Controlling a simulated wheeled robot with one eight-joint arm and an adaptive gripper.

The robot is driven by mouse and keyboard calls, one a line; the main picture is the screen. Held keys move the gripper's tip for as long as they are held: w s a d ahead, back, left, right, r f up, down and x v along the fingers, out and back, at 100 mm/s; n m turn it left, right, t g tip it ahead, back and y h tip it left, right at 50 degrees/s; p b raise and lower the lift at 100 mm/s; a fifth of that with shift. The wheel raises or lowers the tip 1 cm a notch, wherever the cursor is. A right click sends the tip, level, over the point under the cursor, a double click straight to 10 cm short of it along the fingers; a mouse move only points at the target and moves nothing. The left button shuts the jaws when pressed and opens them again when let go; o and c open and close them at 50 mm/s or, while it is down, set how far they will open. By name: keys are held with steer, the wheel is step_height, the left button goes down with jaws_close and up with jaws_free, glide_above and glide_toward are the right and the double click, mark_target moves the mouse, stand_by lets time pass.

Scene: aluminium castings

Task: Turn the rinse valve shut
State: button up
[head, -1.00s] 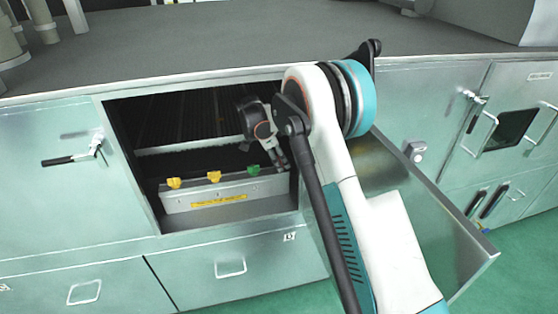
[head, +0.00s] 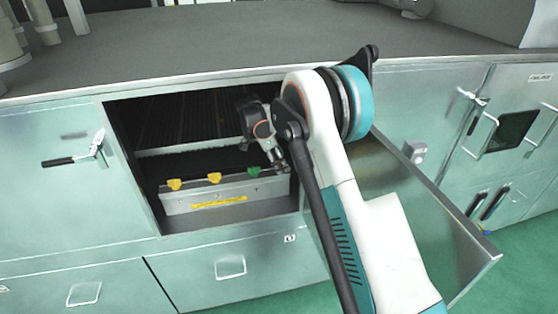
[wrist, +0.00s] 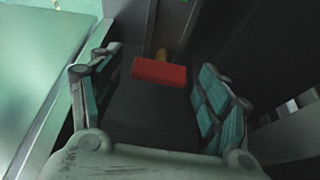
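A red block-shaped handle (wrist: 160,72) shows in the wrist view, ahead of and between my finger pads. I cannot read whether it is the rinse valve; it is hidden in the head view. My gripper (head: 281,165) is inside the open cabinet bay, at the right end of a grey valve box (head: 227,190). Its fingers stand wide apart in the wrist view (wrist: 160,92), with clear gaps on both sides of the red handle. On the box sit two yellow knobs (head: 174,184) (head: 214,178) and a green knob (head: 253,171), left of my gripper.
The bay's open door (head: 440,230) stands out to the right of my arm. The bay's top edge (head: 200,88) runs above the wrist. A yellow label (head: 219,202) is on the box front, too small to read. A dark rack (head: 185,120) lies behind.

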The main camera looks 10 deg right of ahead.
steer(key=shift+a+r, duration=0.25)
steer(key=shift+r, duration=0.25)
steer(key=a, duration=1.2)
steer(key=shift+w, duration=0.1)
